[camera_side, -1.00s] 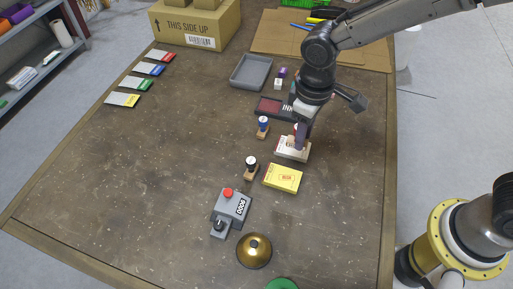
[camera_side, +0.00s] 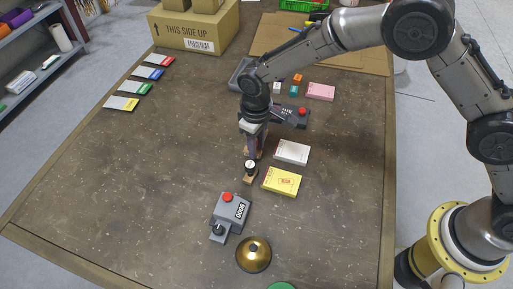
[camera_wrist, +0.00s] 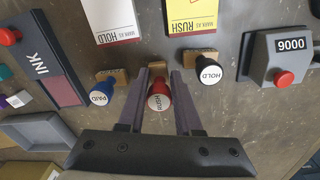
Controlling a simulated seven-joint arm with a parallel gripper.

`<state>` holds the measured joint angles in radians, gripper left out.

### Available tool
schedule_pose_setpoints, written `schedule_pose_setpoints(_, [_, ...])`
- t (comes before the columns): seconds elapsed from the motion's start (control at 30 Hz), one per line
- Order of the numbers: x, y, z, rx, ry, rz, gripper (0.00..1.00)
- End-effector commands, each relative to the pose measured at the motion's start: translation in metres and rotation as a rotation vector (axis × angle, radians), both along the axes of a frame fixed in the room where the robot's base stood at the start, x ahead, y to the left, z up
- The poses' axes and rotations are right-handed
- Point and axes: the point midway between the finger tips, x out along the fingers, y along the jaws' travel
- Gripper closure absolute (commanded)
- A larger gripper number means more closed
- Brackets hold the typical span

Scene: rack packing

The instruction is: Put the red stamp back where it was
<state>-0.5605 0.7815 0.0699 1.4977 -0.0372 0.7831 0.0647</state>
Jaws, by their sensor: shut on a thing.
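The red stamp (camera_wrist: 159,97), marked RUSH, is upright between the two fingers of my gripper (camera_wrist: 158,82), which is shut on it. In the wrist view it stands in line between the blue PAID stamp (camera_wrist: 101,95) and the black HOLD stamp (camera_wrist: 209,71). In the side view my gripper (camera_side: 252,152) is low over the table, just behind the black stamp (camera_side: 250,168). There the red stamp is mostly hidden by my fingers, and the blue stamp is hidden. I cannot tell whether the red stamp's base touches the table.
The white HOLD pad (camera_side: 292,151) and yellow RUSH pad (camera_side: 282,181) lie to the right. A counter box (camera_side: 231,212) and brass bell (camera_side: 253,254) stand in front. An ink pad (camera_wrist: 62,85) and grey tray (camera_wrist: 40,132) are behind.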

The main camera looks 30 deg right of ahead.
Motion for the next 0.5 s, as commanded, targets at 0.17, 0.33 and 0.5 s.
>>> schedule_pose_setpoints(0.17, [0.0,0.0,-0.017,0.0,0.0,0.0,1.0])
schedule_pose_setpoints(0.33, [0.0,0.0,-0.017,0.0,-0.001,0.0,1.0])
schedule_pose_setpoints(0.5, [0.0,0.0,-0.02,0.0,0.0,0.0,1.0])
